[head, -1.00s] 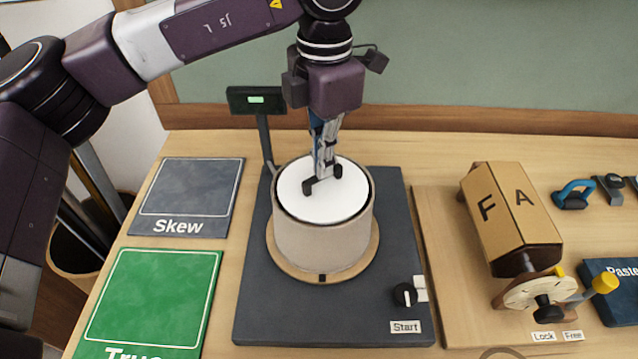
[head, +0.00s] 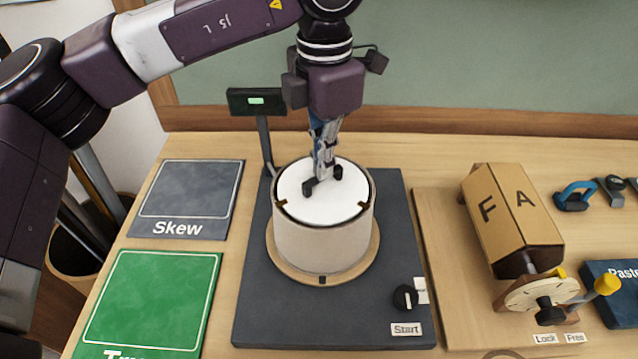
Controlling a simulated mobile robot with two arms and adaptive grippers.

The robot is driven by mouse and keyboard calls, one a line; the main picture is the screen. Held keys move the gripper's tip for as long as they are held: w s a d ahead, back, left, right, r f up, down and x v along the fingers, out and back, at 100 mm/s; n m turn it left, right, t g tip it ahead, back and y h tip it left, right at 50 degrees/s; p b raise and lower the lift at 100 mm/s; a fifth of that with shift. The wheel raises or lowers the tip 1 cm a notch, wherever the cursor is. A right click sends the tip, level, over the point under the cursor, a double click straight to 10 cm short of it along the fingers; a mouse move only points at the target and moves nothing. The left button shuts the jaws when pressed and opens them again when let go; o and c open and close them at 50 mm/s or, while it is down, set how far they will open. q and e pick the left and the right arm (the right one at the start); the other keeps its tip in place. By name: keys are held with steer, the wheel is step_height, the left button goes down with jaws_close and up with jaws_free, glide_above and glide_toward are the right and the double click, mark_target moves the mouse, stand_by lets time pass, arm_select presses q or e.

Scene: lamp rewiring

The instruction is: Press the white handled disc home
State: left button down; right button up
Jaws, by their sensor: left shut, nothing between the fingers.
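The white disc (head: 335,207) with a black bar handle (head: 312,187) lies in the top of a pale grey drum (head: 322,245). Two small brass-coloured tabs (head: 363,204) show at the disc's front left and right edges, by the drum's dark rim. My left gripper (head: 323,176) points straight down over the middle of the disc, at the handle. Its fingers are shut with nothing between them, and they hide part of the handle. I cannot tell if the fingertips touch the disc or handle. My right gripper is out of view.
The drum stands on a round wooden plate (head: 284,266) on a dark base (head: 262,315) with a Start knob (head: 404,297). A small display (head: 256,101) stands behind. Skew (head: 190,185) and green (head: 150,300) pads lie left. A cardboard-coloured block (head: 512,215) on a fixture stands right.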

arm_select(q)
steer(key=shift+s+f, duration=0.15)
stand_by(0.3)
steer(key=shift+r+p, duration=0.65)
steer(key=shift+r, duration=0.3)
steer(key=shift+r+p, duration=1.45)
steer(key=shift+r, duration=1.2)
